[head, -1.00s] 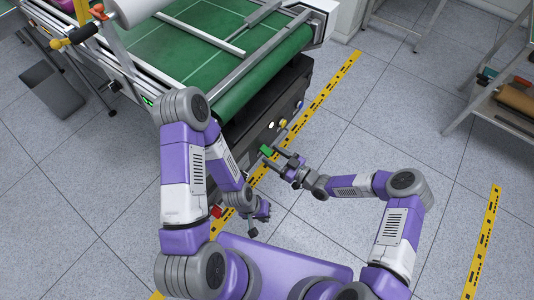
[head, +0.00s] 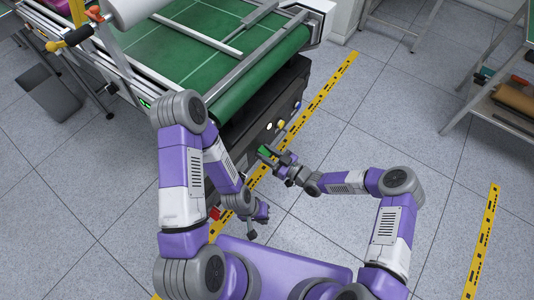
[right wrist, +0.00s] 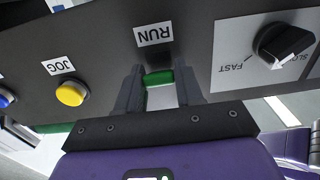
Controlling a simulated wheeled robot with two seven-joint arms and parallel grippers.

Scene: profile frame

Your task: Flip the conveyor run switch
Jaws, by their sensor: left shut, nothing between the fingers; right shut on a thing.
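The run switch's green lever (right wrist: 158,78) shows in the right wrist view, just below the upside-down RUN label (right wrist: 154,34) on the dark control panel (right wrist: 105,35). My right gripper (right wrist: 159,88) is shut on this lever, one finger on each side. In the head view the green lever (head: 263,150) is at the tips of my right gripper (head: 271,154), in front of the conveyor's side; the fingers partly hide it. My left gripper (head: 251,229) is shut and empty, low over the floor, away from the panel.
A yellow JOG button (right wrist: 70,94) and a black speed knob (right wrist: 285,42) flank the switch. The conveyor's green belt (head: 185,45) lies above the panel. A shelf rack (head: 510,115) stands at the right. Floor between the rack and my right arm is clear.

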